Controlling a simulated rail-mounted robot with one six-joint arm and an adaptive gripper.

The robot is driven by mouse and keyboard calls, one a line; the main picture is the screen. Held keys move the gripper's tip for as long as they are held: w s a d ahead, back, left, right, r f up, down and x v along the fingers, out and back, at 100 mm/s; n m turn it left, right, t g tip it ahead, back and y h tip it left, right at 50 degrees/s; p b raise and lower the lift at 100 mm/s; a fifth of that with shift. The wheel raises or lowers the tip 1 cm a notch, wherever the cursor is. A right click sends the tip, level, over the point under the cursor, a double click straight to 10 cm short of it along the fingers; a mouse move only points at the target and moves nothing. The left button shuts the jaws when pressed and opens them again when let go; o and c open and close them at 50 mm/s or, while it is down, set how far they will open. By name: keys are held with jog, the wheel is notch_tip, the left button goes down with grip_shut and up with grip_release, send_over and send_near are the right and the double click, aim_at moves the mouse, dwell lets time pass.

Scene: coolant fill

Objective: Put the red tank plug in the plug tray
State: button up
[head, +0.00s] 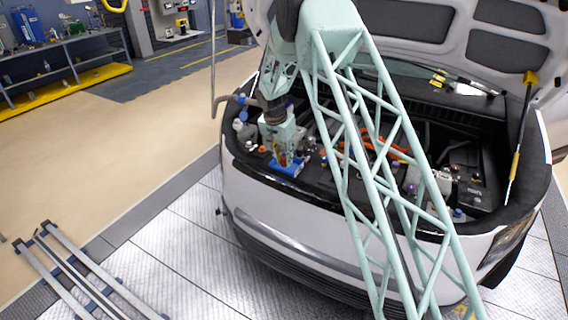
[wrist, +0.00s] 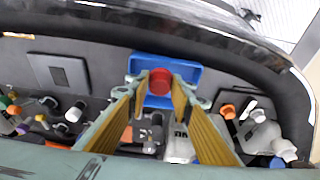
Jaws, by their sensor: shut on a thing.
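The red tank plug (wrist: 160,80) is between the fingertips of my gripper (wrist: 158,88) in the wrist view, with its round red top showing. My gripper is shut on it. The blue plug tray (wrist: 190,69) lies around and beneath the plug in that view. In the head view, my gripper (head: 283,157) points down at the blue tray (head: 291,170) at the front edge of the engine bay. I cannot tell whether the plug touches the tray floor.
The white car (head: 285,215) stands with its hood raised. A white bottle (wrist: 262,135) with orange and white caps stands to the right in the wrist view. Several small caps and fittings (wrist: 52,112) are at the left. A hood prop (head: 521,135) stands at the right.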

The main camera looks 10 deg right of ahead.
aim_at(284, 162)
jog(key=shift+w+d, duration=0.1)
jog(key=shift+w, duration=0.35)
jog(key=shift+w, duration=0.1)
jog(key=shift+w, duration=0.2)
jog(key=shift+f, duration=1.8)
jog(key=shift+f, duration=0.2)
jog(key=o, duration=0.7)
jog(key=shift+o, duration=0.2)
jog(key=shift+r, duration=0.2)
